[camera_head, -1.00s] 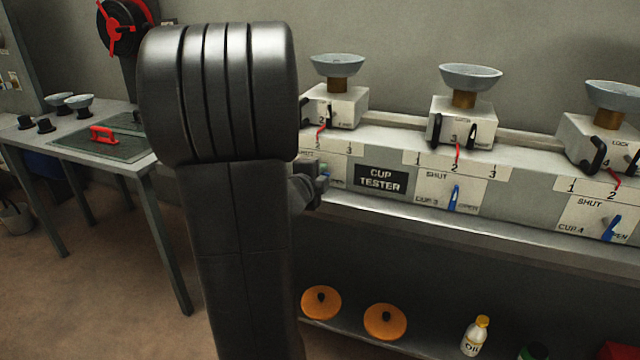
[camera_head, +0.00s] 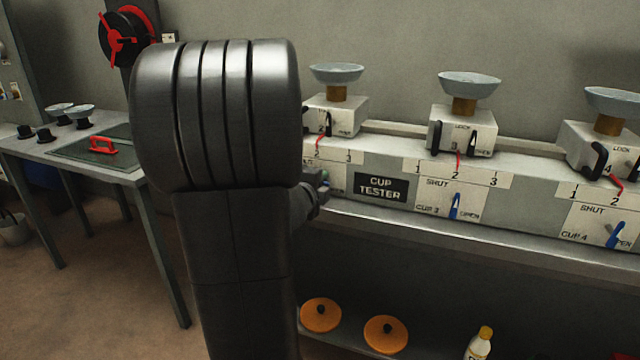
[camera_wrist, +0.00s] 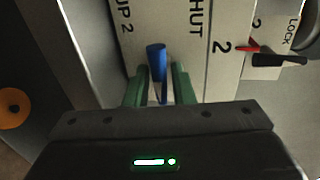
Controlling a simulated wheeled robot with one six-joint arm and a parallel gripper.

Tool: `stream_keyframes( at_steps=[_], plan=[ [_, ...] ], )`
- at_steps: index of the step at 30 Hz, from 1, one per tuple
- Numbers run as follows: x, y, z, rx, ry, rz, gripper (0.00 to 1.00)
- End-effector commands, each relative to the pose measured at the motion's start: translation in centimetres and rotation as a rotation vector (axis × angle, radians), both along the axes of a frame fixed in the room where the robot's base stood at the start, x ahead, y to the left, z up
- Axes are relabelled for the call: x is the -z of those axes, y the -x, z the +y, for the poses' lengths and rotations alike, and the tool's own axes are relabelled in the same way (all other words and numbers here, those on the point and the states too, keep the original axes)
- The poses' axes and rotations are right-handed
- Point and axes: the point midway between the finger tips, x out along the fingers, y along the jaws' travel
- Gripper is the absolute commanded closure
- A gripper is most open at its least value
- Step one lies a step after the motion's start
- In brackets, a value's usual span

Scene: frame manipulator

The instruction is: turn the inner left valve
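The blue valve handle (camera_wrist: 157,62) stands on the white panel marked "SHUT", "2" and partly "UP 2" in the wrist view. My gripper (camera_wrist: 160,82) has its two green fingers on either side of the handle. A gap shows at the right finger; the left finger is very near the handle, and I cannot tell if it touches. In the head view my arm hides most of this panel, and only a bit of my gripper (camera_head: 321,186) shows at its right edge.
The cup tester bench (camera_head: 520,208) carries the cup 3 valve (camera_head: 455,206) and cup 4 valve (camera_head: 614,235) to the right. A red pointer (camera_wrist: 246,48) and black lever (camera_wrist: 280,60) lie near the fingers. Orange discs (camera_head: 386,334) rest on the shelf below.

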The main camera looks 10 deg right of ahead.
Motion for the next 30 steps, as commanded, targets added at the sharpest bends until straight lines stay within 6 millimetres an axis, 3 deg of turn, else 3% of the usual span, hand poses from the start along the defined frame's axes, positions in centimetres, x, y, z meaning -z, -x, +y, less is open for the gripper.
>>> stream_keyframes(
  at_steps=[10, 24, 30],
  plan=[
    [-0.5, 1.1, 0.9, -0.004, 0.002, 0.000, 0.78],
    [-2.4, 9.0, 6.1, -0.004, 0.001, -0.001, 0.78],
    [-2.7, 10.8, 7.3, -0.001, 0.000, -0.001, 0.78]
  ],
)
